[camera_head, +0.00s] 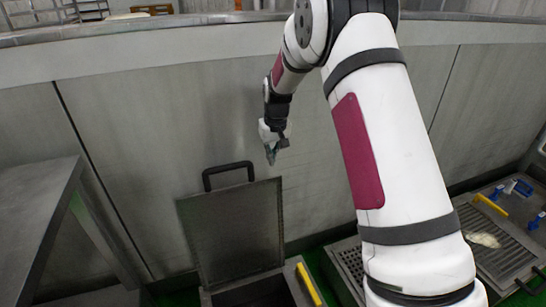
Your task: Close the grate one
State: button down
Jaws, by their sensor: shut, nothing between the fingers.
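The grate's lid (233,232) is a grey metal panel with a black handle (228,170) on its top edge. It stands raised, close to upright, at the back of an open floor box (262,295). My gripper (271,160) is shut and empty. In the picture it is above and to the right of the handle, apart from it, in front of the grey wall. The lower part of the box is cut off by the picture's bottom edge.
A perforated grate (350,265) is partly behind my arm. A metal table (35,215) stands at the left. A long curved wall (170,130) closes the back.

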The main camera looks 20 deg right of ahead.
notch_tip(320, 180, down, 7)
jog(key=w+b, duration=0.1)
jog(key=shift+w+r+b, duration=0.15)
jog(key=shift+b, duration=0.15)
jog(key=shift+a, duration=0.1)
